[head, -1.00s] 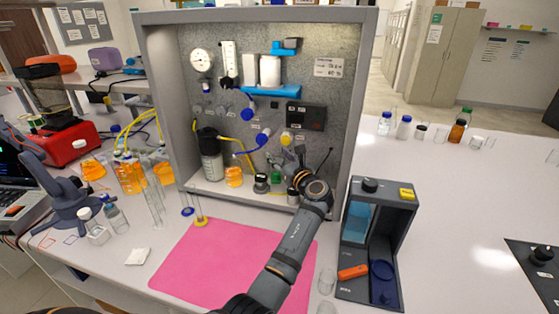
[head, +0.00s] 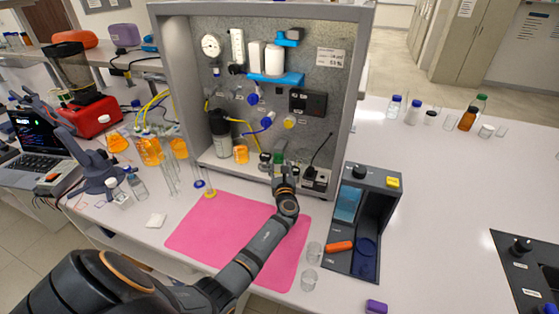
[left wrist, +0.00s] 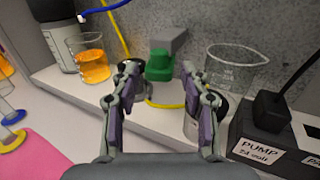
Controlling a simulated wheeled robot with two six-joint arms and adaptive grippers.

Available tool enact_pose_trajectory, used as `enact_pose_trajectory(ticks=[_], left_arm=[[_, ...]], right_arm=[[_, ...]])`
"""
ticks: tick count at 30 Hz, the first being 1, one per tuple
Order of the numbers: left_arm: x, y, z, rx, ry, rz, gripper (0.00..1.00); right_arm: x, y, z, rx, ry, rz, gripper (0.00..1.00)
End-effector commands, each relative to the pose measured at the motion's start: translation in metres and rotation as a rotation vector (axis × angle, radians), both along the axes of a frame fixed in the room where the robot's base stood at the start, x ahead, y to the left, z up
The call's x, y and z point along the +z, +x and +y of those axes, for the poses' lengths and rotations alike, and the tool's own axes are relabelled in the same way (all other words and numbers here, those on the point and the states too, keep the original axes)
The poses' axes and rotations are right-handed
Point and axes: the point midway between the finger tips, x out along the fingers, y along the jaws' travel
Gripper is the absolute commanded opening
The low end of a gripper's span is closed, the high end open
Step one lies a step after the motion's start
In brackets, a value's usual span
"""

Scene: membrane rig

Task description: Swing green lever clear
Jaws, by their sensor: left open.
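The green lever (left wrist: 160,66) shows in the left wrist view as a green block with a grey part at its upper right, low in front of the grey panel. In the head view it is a small green patch (head: 279,157) just beyond my left gripper (head: 280,169). In the left wrist view my left gripper (left wrist: 160,78) is open, one finger on each side of the lever in the picture. I cannot tell whether the fingers reach around it or touch it. A yellow tube (left wrist: 165,104) runs below it. My right gripper is not in view.
A black pump block (left wrist: 265,138) and a clear beaker (left wrist: 228,68) stand right of my left gripper, an orange-filled beaker (left wrist: 93,62) left. A pink mat (head: 205,236) lies in front, with bare table (head: 440,200) to the right.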

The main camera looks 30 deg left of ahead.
Motion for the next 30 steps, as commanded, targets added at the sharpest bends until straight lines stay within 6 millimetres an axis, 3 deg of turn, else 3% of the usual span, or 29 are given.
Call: enact_pose_trajectory(ticks=[6,15,24,27,30], left_arm=[[0.000,0.020,0.016,0.001,0.000,0.000,0.45],[0.000,0.022,0.018,0.000,-0.001,0.001,0.45],[0.000,0.022,0.018,0.000,-0.001,0.001,0.06],[-0.002,0.023,0.017,0.015,-0.002,-0.001,0.05],[-0.007,0.028,0.011,0.094,-0.006,-0.006,0.05]], right_arm=[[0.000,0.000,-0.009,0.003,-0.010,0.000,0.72],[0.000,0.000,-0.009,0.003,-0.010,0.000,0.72],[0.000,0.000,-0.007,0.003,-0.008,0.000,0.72],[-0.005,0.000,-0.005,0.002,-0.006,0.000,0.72],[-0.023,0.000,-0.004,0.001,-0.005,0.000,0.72]])
